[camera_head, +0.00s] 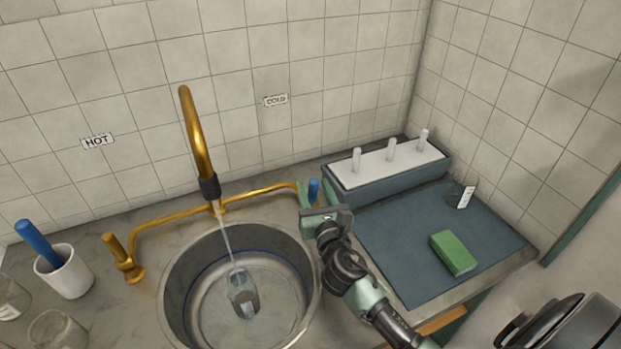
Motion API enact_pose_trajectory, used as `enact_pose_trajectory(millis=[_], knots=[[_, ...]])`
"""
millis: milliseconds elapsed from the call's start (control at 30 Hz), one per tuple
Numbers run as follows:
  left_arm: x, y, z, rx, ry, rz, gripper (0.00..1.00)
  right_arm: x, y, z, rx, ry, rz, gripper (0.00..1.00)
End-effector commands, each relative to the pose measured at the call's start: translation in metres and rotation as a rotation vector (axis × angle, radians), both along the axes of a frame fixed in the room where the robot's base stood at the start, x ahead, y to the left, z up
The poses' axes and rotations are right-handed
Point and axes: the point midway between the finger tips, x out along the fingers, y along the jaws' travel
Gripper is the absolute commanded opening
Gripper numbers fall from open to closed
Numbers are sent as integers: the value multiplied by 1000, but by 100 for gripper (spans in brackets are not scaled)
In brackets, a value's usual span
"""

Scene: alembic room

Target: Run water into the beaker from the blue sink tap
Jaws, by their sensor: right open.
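A brass tap (195,125) with a dark nozzle arches over the round metal sink (172,300). A thin stream of water (227,240) runs from the nozzle down to a clear beaker (243,297) on the sink bottom. The stream meets the beaker's mouth; its water level is hard to tell. The blue tap handle (314,190) is at the right end of the brass pipe, under the COLD label. My right gripper (309,198) is open right beside the blue handle; whether it touches is unclear. My left gripper is out of view.
A brass handle (116,249) stands at the left under the HOT label (97,140). A white cup (68,274) and glassware stand at the left. On the right are a blue-grey mat (400,265), green sponge (453,253), pegged rack (390,165) and small labelled glass (459,194).

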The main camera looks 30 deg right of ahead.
Motion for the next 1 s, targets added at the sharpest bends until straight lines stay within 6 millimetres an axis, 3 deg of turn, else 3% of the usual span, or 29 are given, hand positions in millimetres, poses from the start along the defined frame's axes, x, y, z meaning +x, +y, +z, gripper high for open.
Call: enact_pose_trajectory(millis=[233, 600, 767, 1000], knots=[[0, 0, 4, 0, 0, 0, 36, 33, -9, 0, 2, 1, -1, 44], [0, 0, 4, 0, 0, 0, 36, 39, -10, 0, 2, 0, 1, 44], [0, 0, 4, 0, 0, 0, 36, 39, -10, 0, 2, 0, 1, 0], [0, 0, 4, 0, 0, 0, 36, 39, -10, 0, 1, 1, 1, 0]])
